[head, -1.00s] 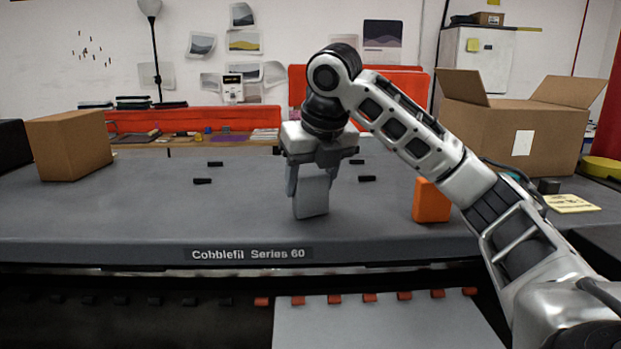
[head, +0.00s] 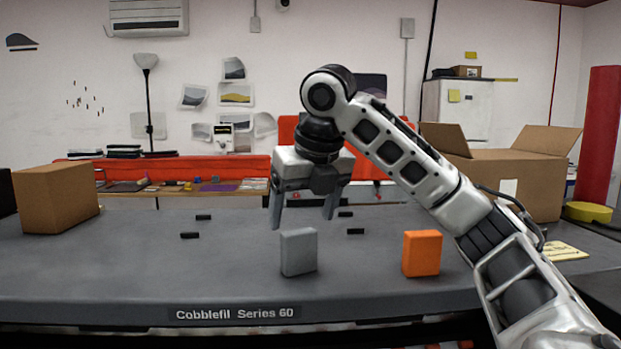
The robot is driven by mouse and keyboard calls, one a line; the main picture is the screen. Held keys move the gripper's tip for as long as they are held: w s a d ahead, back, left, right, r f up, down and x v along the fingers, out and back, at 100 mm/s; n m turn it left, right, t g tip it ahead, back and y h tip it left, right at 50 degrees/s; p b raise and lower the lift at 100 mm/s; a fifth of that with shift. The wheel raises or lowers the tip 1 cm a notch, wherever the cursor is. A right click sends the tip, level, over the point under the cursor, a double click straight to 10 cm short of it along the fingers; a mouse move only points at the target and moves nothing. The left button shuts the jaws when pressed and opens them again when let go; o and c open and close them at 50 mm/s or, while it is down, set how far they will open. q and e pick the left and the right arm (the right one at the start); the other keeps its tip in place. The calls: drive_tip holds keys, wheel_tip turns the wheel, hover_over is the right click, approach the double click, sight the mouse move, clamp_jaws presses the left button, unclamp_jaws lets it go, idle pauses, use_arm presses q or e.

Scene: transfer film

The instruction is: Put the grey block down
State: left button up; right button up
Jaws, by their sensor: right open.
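The grey block (head: 299,252) stands upright on the dark grey table (head: 150,275), near its front edge and left of an orange block (head: 422,253). My right gripper (head: 303,222) is above the grey block with its fingers spread wide. The fingertips are at about the height of the block's top or higher, and nothing is between them. The grey block stands free of the fingers. My left gripper does not show.
A brown box (head: 58,198) stands at the table's left. An open cardboard box (head: 515,180) and a yellow roll (head: 588,211) are at the right. Small black pieces (head: 190,236) lie on the table.

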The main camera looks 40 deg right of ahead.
drive_tip(key=v, duration=0.6)
drive_tip(key=shift+r, duration=0.3)
idle(0.4)
